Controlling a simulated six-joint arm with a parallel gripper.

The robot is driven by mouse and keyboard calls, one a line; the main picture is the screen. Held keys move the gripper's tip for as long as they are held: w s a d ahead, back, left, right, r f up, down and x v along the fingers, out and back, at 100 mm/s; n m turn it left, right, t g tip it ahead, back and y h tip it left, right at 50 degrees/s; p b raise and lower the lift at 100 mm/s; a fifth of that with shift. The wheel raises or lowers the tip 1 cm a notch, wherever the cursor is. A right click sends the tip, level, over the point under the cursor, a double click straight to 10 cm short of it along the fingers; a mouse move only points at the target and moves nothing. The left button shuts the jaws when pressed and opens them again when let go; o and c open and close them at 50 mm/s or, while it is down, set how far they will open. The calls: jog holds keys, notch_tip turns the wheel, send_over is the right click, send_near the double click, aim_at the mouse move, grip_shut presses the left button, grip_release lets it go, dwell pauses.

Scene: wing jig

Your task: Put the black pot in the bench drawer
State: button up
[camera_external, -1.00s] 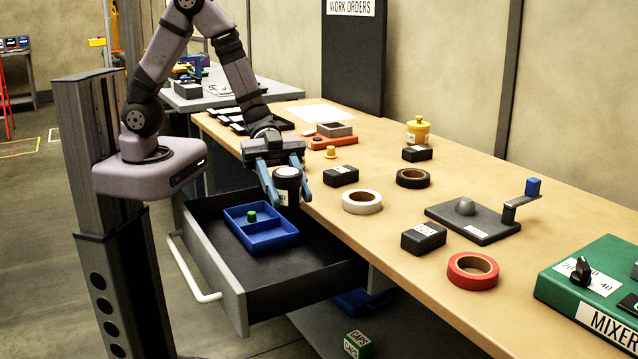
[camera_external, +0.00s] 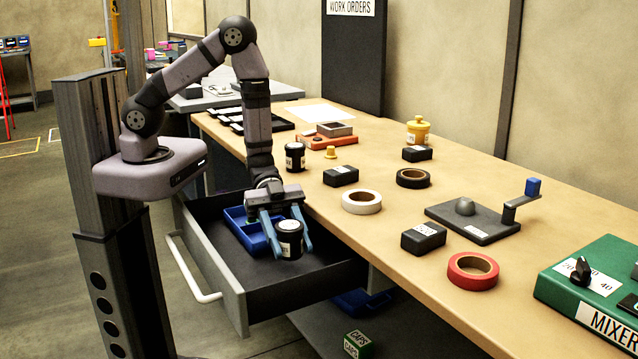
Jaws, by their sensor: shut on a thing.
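My gripper (camera_external: 288,244) points down over the open bench drawer (camera_external: 222,278), its blue fingers on either side of a black pot (camera_external: 290,238). It is shut on this pot, which is upright with a white label. The pot is within the drawer's outline, right of the blue tray; I cannot tell whether it touches the drawer floor. A second black pot (camera_external: 295,157) with a pale label stands on the bench near its front edge, behind the gripper.
A blue divided tray (camera_external: 238,222) lies in the drawer, partly behind my gripper. The bench (camera_external: 375,222) holds a black block (camera_external: 341,176), a white tape roll (camera_external: 362,201) and several other items. The drawer's front right floor looks clear.

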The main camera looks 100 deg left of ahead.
jog(key=shift+f, duration=3.9)
jog(key=shift+f, duration=0.2)
jog(key=o, duration=1.1)
jog(key=shift+o, duration=0.2)
jog(key=shift+r, duration=0.15)
jog(key=shift+a+r, duration=0.1)
jog(key=shift+a, duration=0.05)
jog(key=shift+b+v, duration=0.4)
jog(key=shift+v, duration=3.25)
jog(key=shift+s, duration=0.1)
